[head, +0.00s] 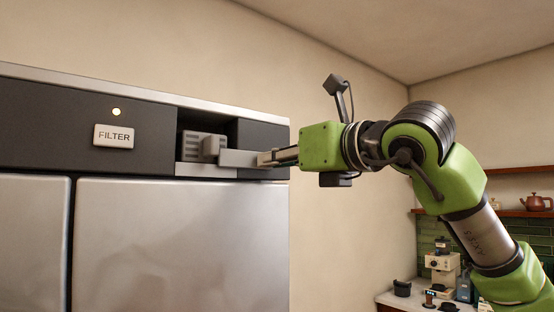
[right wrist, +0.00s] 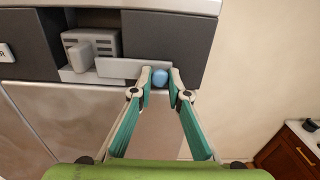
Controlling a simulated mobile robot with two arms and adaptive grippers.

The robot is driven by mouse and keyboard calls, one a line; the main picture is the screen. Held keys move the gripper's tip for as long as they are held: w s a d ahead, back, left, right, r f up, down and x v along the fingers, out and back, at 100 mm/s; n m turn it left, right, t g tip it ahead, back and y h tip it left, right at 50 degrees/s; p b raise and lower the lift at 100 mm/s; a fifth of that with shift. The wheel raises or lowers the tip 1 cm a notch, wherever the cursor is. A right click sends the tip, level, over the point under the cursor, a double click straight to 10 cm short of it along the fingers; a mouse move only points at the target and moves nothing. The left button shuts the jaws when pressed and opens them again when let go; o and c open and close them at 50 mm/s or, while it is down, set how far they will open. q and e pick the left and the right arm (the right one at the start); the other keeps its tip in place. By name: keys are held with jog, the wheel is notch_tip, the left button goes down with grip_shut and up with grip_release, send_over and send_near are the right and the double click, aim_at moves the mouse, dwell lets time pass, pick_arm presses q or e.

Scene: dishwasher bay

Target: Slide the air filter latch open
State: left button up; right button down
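In the dark upper panel is a recess with a grey vented filter block (head: 203,146), also in the right wrist view (right wrist: 97,44). A flat light-grey plate (head: 240,158), which looks like the latch, lies across the recess's right part and onto the panel beside it. My right gripper (head: 270,157) is at the plate's right end. Its two fingertips (right wrist: 161,84) are drawn close together, one on each side of the knob, seemingly touching it. My left gripper is not in view.
A FILTER label (head: 114,136) and a lit lamp (head: 117,112) are on the panel left of the recess. Metal doors (head: 180,240) are below. Open space lies right of the machine. A counter (head: 395,298) with small appliances stands at the back right.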

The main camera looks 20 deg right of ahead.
jog(key=d, duration=0.1)
jog(key=w+d, duration=0.1)
jog(key=d, duration=0.3)
jog(key=shift+w+r, duration=0.15)
jog(key=shift+w, duration=0.2)
jog(key=c, duration=2.1)
grip_release()
jog(key=shift+c, duration=0.2)
jog(key=shift+o, duration=1.1)
jog(key=shift+d, duration=0.25)
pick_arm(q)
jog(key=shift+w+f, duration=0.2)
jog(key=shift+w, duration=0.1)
pick_arm(e)
jog(key=v, duration=1.2)
